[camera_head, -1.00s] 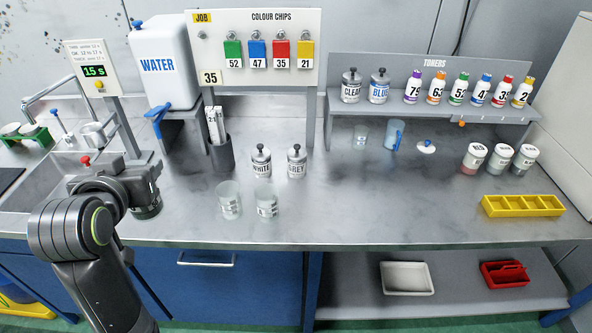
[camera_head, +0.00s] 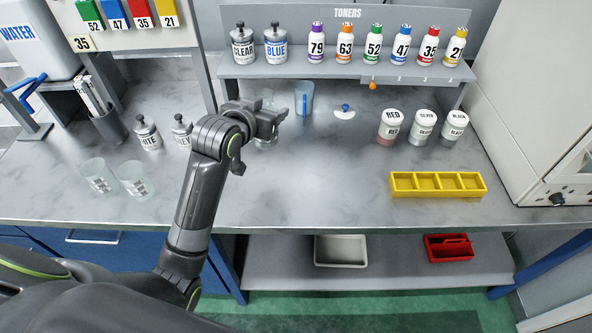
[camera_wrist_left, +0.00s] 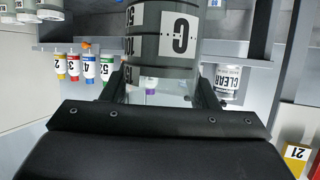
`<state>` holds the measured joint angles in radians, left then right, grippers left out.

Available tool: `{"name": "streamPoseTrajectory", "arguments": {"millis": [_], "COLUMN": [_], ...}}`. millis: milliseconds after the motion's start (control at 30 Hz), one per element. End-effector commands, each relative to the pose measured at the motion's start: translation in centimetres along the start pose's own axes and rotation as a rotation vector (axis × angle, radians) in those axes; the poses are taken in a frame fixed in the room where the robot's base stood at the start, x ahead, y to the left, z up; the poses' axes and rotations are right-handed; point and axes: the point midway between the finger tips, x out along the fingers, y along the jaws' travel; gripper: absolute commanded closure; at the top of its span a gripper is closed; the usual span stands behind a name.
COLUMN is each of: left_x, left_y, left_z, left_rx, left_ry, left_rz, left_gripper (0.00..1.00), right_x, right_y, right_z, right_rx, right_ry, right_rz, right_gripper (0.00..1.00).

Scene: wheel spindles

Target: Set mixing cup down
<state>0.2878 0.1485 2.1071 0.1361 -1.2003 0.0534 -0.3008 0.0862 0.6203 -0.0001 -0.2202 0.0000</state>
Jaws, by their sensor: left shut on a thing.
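My left gripper (camera_head: 268,118) is over the middle of the bench, below the toner shelf. It is shut on the mixing cup (camera_head: 266,142), a clear cup that hangs below the fingers and is partly hidden by them. In the left wrist view the cup (camera_wrist_left: 165,48) fills the space between the fingers and shows a white label with a "C" and scale marks. I cannot tell whether its base touches the bench (camera_head: 325,165). My right gripper is not in view.
Two more clear cups (camera_head: 98,176) (camera_head: 136,179) stand at left. A yellow tray (camera_head: 437,192) and lidded jars (camera_head: 390,127) are at right. The bench front-centre is clear.

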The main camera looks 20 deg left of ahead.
Motion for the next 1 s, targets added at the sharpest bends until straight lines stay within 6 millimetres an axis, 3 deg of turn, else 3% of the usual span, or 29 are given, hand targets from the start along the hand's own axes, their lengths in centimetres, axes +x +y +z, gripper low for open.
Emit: {"name": "streamPoseTrajectory", "arguments": {"millis": [233,700,1000], "left_x": [1.9,4.2,4.4], "left_y": [-0.4,-0.3,-0.3], "left_z": [4.2,9.6,10.1], "left_rx": [-0.01,-0.008,-0.006], "left_ry": [-0.004,-0.001,0.002], "left_rz": [0.008,0.007,0.007], "left_gripper": [0.76,0.76,0.76], "right_x": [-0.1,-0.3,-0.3], "right_y": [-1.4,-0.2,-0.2], "right_z": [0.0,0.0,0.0], "right_rx": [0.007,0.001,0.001], "right_ry": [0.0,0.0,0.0], "right_rz": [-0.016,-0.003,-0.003], "right_gripper": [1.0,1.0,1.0]}}
